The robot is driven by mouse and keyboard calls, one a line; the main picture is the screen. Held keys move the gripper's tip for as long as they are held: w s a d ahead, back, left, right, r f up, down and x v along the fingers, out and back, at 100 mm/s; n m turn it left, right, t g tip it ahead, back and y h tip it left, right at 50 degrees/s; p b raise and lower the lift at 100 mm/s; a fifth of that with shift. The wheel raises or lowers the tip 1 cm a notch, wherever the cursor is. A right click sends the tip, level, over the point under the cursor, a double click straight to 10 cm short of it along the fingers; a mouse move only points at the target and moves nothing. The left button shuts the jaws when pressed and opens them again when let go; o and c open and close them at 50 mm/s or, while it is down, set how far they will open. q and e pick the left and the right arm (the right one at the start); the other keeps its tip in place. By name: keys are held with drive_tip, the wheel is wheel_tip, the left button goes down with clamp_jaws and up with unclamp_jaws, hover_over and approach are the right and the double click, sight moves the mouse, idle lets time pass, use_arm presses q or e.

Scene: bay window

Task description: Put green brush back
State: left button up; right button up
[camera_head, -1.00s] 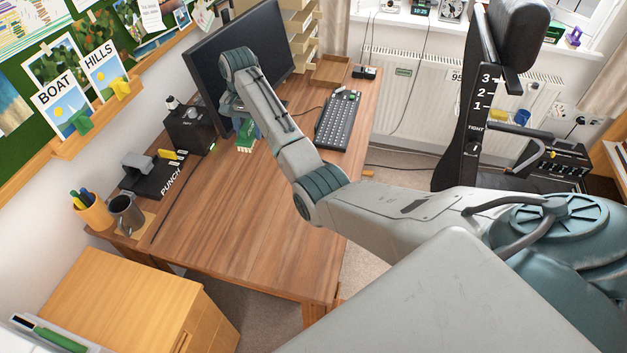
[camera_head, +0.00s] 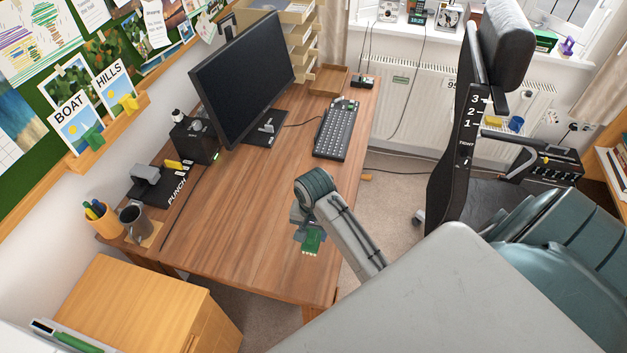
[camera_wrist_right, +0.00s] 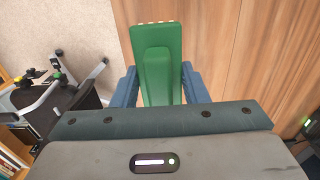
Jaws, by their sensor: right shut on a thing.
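The green brush (camera_head: 311,244) is held in my right gripper (camera_head: 306,231), over the front right part of the wooden desk in the head view. Pale bristle tips show along its lower end. In the right wrist view the green brush (camera_wrist_right: 157,60) lies between the two blue fingers of my right gripper (camera_wrist_right: 159,88), which is shut on it. It points away from the palm, with the desk edge and carpet below. My left gripper is not in view.
The desk (camera_head: 225,220) is bare in its middle and front. A monitor (camera_head: 243,75), keyboard (camera_head: 337,130), black speaker-like box (camera_head: 193,140), hole punch (camera_head: 160,180), mug (camera_head: 134,222) and pen cup (camera_head: 101,222) stand around it. A black chair (camera_head: 470,140) is at right.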

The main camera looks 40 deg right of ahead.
idle(0.3)
drive_tip(key=shift+f+b, duration=1.5)
drive_tip(key=shift+f, duration=2.95)
drive_tip(key=shift+f+b, duration=0.5)
drive_tip(key=shift+f, duration=1.75)
drive_tip(key=shift+f, duration=0.25)
drive_tip(key=o, duration=1.2)
wheel_tip(320, 180, up, 10)
drive_tip(key=shift+w+f+b, duration=0.1)
drive_tip(key=shift+f+b, duration=0.15)
drive_tip(key=shift+b, duration=0.75)
drive_tip(key=shift+r, duration=0.65)
